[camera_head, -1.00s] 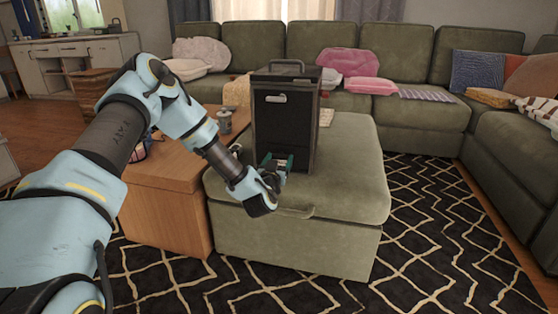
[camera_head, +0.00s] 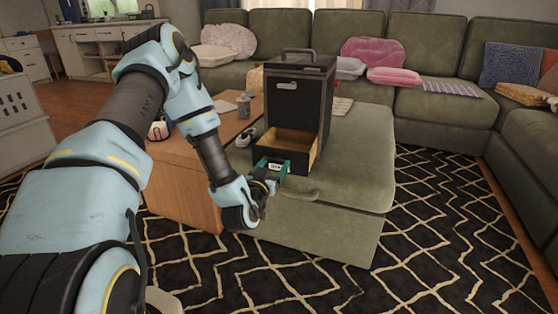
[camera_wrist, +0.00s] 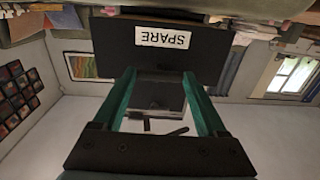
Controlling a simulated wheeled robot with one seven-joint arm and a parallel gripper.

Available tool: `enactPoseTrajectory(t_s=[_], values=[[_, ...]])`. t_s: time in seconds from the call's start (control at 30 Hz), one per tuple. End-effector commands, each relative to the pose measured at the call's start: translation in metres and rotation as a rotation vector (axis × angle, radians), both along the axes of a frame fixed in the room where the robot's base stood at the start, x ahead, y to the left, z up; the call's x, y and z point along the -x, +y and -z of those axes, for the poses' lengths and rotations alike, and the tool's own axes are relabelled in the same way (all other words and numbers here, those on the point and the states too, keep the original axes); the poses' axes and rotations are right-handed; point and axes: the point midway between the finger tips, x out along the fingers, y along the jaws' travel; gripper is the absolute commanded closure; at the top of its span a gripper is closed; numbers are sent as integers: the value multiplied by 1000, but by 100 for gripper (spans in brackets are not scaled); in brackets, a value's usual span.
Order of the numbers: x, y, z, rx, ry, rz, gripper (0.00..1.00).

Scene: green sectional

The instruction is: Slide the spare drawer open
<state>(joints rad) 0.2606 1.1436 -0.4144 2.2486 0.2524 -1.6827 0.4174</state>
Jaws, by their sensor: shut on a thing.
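The dark cabinet (camera_head: 294,97) stands upright on the green ottoman. Its spare drawer (camera_head: 301,149) is slid out at the bottom, with pale wooden sides and an empty-looking inside. In the wrist view the dark drawer front (camera_wrist: 100,35) fills the upper middle and carries a white label (camera_wrist: 162,37) reading SPARE, upside down. My gripper (camera_head: 272,168), with green fingers, is at the drawer front and shut on it. In the wrist view my gripper (camera_wrist: 160,76) has both fingertips at the lower edge of the front. The exact grip point is hidden.
The ottoman (camera_head: 345,170) has bare top to the right of the cabinet. A wooden side table (camera_head: 185,175) with a cup (camera_head: 243,104) stands to its left. A small white and dark item (camera_head: 244,137) lies beside the drawer. Patterned rug (camera_head: 440,220) covers the floor at right.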

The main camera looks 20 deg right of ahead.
Motion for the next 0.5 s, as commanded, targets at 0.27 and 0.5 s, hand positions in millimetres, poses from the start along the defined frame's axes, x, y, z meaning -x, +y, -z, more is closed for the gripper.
enactPoseTrajectory(t_s=[0.27, 0.5], values=[[1, 1, 0, -1, 2, 0, 100], [1, 0, 0, 0, 1, 0, 0]])
